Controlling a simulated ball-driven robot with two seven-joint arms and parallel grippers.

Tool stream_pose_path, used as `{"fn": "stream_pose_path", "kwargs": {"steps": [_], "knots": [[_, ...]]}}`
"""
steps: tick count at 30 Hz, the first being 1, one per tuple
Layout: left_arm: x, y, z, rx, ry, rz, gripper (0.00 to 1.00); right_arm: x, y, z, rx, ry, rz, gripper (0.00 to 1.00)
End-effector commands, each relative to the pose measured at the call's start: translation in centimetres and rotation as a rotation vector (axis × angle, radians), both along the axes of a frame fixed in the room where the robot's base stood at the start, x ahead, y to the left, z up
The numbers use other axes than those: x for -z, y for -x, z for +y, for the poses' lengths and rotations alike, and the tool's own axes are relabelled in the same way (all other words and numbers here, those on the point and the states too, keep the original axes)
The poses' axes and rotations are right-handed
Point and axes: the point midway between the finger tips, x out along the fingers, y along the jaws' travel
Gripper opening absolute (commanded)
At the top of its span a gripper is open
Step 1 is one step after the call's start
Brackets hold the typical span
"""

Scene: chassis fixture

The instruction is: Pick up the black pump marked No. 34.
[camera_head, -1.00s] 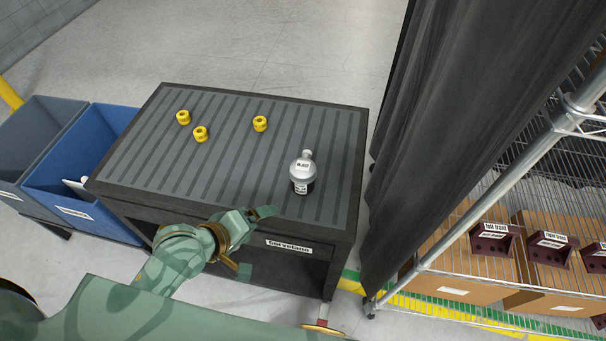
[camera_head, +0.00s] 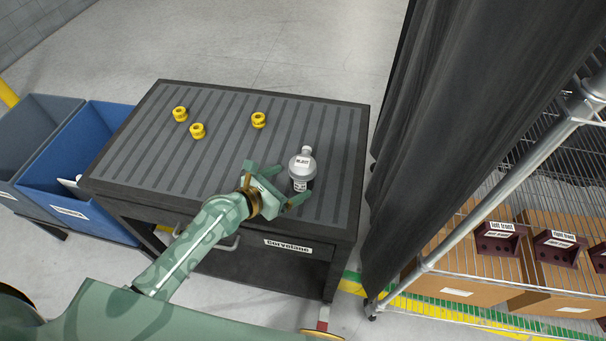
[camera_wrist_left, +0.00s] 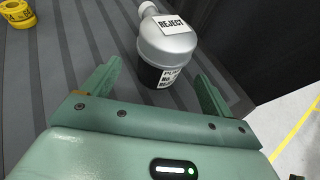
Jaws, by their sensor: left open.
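A pump (camera_head: 301,166) with a silver-grey rounded top, a short neck and a black lower part stands near the right front of the cart top. In the left wrist view the pump (camera_wrist_left: 167,45) has a "REJECT" label on top and a small white label on its black part, whose number I cannot read surely. My left gripper (camera_head: 292,182) is open at the pump's near side. In the left wrist view its two fingers (camera_wrist_left: 158,72) point at the pump's lower part, one on each side, with gaps. My right gripper is not in view.
Several yellow ring-like parts (camera_head: 197,131) sit farther left on the ribbed cart top (camera_head: 225,165). A blue bin (camera_head: 95,150) and a grey bin (camera_head: 30,135) stand left of the cart. A dark curtain (camera_head: 450,130) hangs close on the right, before a wire shelf with maroon brackets (camera_head: 497,238).

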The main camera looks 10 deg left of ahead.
Motion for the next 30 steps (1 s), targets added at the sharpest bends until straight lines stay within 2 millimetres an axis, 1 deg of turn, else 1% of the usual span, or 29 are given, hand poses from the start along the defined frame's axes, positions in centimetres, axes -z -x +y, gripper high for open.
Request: {"fn": "stream_pose_path", "kwargs": {"steps": [5, 12, 15, 21, 22, 23, 24, 26, 27, 29, 30], "knots": [[0.5, -1.2, -0.8, 0.002, -0.002, -0.001, 0.86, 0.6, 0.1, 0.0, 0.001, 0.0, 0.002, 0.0], [1.8, -4.2, -2.8, 0.002, -0.003, 0.0, 0.86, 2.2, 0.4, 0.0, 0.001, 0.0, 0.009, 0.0], [1.9, -4.8, -3.1, 0.001, -0.003, -0.001, 0.86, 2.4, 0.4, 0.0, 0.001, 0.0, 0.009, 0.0], [1.8, -4.8, -3.2, 0.001, -0.003, -0.001, 0.86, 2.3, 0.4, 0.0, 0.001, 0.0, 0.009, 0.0], [1.8, -4.8, -3.2, 0.001, -0.003, -0.001, 0.83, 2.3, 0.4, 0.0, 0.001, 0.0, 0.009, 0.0], [1.8, -4.8, -3.2, 0.001, -0.003, -0.001, 0.75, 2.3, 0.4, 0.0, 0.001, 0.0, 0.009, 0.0], [1.8, -4.8, -3.2, 0.001, -0.003, -0.001, 0.64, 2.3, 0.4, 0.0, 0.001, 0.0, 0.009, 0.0], [1.8, -4.8, -3.2, 0.001, -0.003, -0.001, 0.47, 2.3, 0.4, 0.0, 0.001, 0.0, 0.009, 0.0], [1.8, -4.8, -3.2, 0.001, -0.003, -0.001, 0.36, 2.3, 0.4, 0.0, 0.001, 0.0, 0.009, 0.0], [1.8, -4.8, -3.2, 0.002, -0.004, -0.001, 0.19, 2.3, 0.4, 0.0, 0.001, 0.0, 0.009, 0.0], [1.6, -4.9, -3.2, 0.0, -0.002, -0.003, 0.19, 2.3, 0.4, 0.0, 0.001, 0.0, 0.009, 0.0]]}}
